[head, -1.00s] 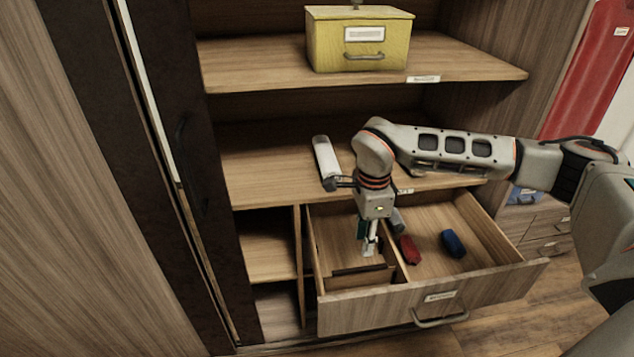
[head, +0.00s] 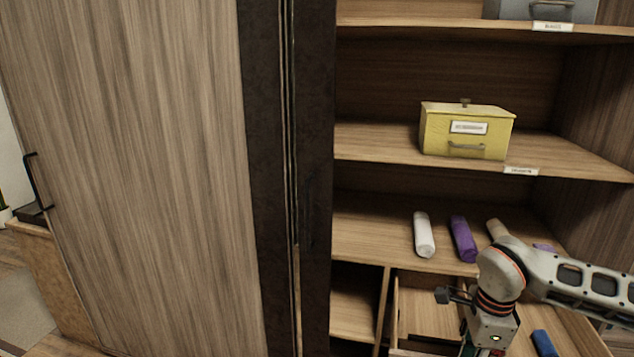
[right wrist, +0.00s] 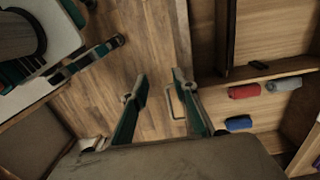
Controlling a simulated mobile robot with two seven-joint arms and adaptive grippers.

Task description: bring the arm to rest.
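My right arm comes in from the right in the head view, in front of the open drawer (head: 417,300). My right gripper points down, and its fingertips are cut off by the bottom edge there. In the right wrist view my right gripper (right wrist: 158,92) is open, with nothing between its fingers. Floor and the drawer's handle (right wrist: 176,104) show beyond the fingers. The drawer holds a red roll (right wrist: 244,91), a grey roll (right wrist: 284,84) and a blue roll (right wrist: 238,124); the blue roll also shows in the head view (head: 544,343). My left gripper is not in view.
A white roll (head: 424,235), a purple roll (head: 463,239) and a tan roll (head: 497,230) lie on the shelf behind my arm. A yellow box (head: 466,132) and a grey box (head: 540,10) stand higher. A large wooden door (head: 130,170) fills the left.

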